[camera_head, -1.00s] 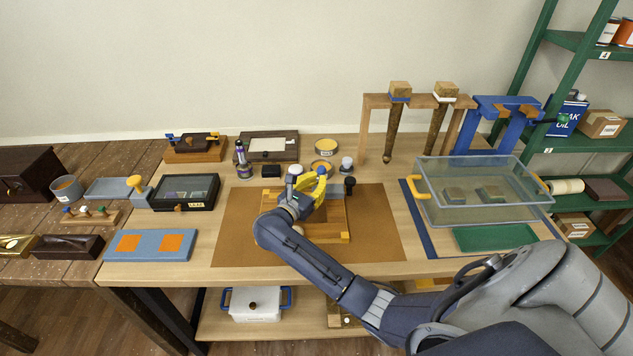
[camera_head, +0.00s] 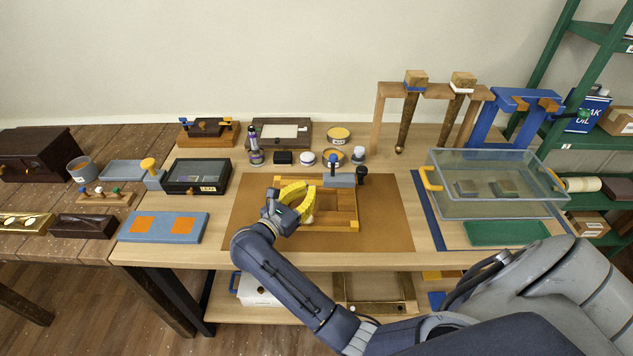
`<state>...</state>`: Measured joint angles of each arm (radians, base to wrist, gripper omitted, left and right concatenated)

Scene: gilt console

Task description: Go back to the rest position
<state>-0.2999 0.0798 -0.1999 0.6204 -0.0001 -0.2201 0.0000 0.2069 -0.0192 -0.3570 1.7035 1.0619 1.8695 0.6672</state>
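My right gripper (camera_head: 311,194) has yellow fingers and comes in from the lower right on its grey arm. Its fingers look parted, with nothing seen between them. It is over the left part of a wooden tray-like fixture (camera_head: 343,222) on the brown mat (camera_head: 395,232). A grey block with a blue knob (camera_head: 339,180) sits at the fixture's back edge, apart from the fingers. A pale round knob below the fingers is partly hidden. My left gripper is not in view.
Small jars and a bottle (camera_head: 255,146) stand behind the mat. A clear bin with yellow handles (camera_head: 497,205) is on the right, near a wooden stand (camera_head: 436,90). A black glass-topped case (camera_head: 197,177) and blue-grey board (camera_head: 163,227) are on the left. The mat's right part is clear.

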